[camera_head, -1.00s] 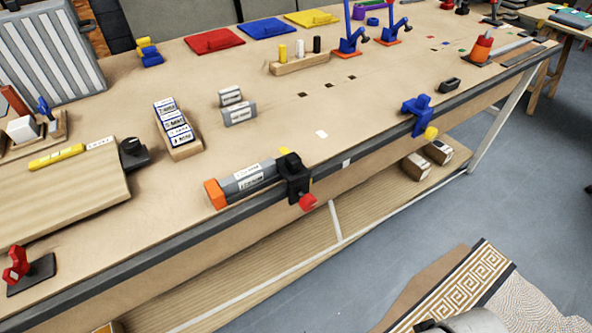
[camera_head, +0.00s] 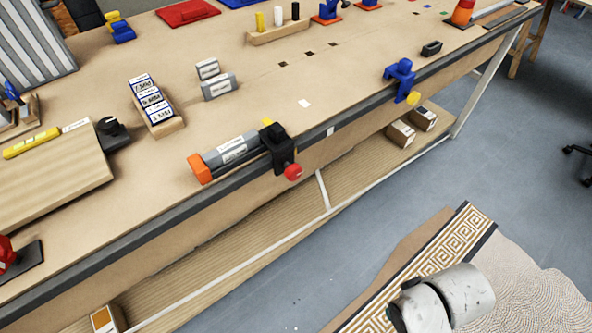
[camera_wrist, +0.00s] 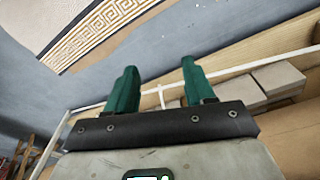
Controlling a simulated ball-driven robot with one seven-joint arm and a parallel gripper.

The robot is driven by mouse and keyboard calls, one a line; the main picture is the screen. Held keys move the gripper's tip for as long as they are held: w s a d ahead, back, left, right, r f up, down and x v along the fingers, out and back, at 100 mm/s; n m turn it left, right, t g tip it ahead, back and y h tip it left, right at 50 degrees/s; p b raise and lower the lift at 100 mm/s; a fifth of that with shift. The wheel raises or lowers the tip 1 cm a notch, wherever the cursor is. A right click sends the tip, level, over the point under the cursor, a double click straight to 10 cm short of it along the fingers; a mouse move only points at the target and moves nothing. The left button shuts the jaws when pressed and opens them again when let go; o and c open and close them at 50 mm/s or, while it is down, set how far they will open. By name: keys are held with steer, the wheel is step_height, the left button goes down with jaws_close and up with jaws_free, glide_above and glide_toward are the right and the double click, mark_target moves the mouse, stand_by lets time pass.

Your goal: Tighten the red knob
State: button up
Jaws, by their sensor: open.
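The red knob (camera_head: 293,172) shows in the head view on the front of a black clamp (camera_head: 280,148) at the bench's front edge. A grey cylinder (camera_head: 232,150) with an orange end lies on the bench just left of the clamp. In the wrist view my gripper (camera_wrist: 158,88) has its two green fingers apart with nothing between them. The knob does not show in the wrist view. In the head view only a white part of my arm (camera_head: 445,298) shows at the lower right, well away from the knob; the fingers are not seen there.
A blue clamp (camera_head: 399,72) with a yellow knob (camera_head: 413,97) sits farther right on the bench edge. Boxes (camera_head: 401,134) stand on the lower shelf (camera_head: 265,222). The floor (camera_head: 525,170) in front of the bench is mostly clear, with a patterned rug (camera_head: 440,255).

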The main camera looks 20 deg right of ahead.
steer(key=shift+o, duration=0.5)
steer(key=shift+o, duration=0.5)
steer(key=shift+w+a, duration=0.2)
steer(key=shift+w, duration=0.1)
steer(key=n+t+y+p, duration=0.35)
steer(key=t+y, duration=0.25)
steer(key=t, duration=1)
glide_toward(296, 174)
steer(key=shift+n, duration=0.25)
steer(key=p+x, duration=0.3)
steer(key=x, duration=0.4)
steer(key=shift+w+a+f+p, duration=0.1)
steer(key=shift+w+p, duration=0.1)
steer(key=shift+w, duration=0.15)
steer(key=shift+w+a+p, duration=0.1)
steer(key=shift+w+p, duration=0.05)
steer(key=shift+w, duration=0.2)
